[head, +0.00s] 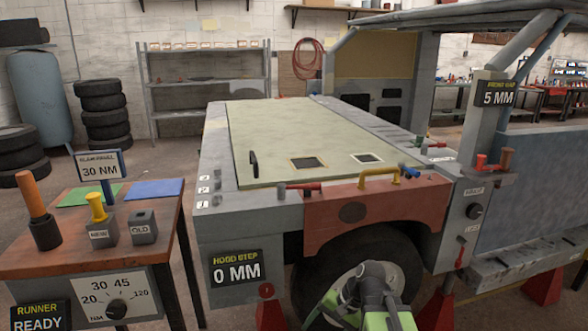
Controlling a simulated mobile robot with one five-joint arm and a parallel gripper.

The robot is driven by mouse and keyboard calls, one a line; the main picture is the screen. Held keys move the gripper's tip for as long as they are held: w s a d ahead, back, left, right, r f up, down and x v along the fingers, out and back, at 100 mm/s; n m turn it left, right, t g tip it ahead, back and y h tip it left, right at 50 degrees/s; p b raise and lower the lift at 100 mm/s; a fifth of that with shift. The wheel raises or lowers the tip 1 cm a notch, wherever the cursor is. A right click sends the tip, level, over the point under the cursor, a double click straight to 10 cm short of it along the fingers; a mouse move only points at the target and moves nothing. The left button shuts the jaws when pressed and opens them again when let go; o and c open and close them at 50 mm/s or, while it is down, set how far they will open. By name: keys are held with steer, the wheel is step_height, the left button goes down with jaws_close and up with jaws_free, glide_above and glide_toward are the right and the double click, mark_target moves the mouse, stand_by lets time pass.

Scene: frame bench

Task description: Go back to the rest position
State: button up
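My arm, green and dark grey, shows at the bottom centre of the head view, in front of the black wheel (345,262). My gripper (374,272) seems to be at its upper end. Its fingers cannot be made out, so I cannot tell whether it is open or shut. Nothing held can be seen.
A grey vehicle frame with a pale hood panel (300,137) and red fender (375,212) fills the middle. A wooden-topped bench (90,262) stands at left with an orange-handled tool (36,197), a yellow-topped piece (97,208) and a grey "OLD" block (143,228). Red stands (543,287) are low right.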

steer(key=d+f+n+h, duration=0.3)
steer(key=d+n+h, duration=0.15)
steer(key=d, duration=0.35)
step_height(320, 180, up, 26)
steer(key=d+h+p, duration=0.1)
steer(key=p, duration=2.5)
steer(key=shift+s+r, duration=0.15)
steer(key=shift+s, duration=0.2)
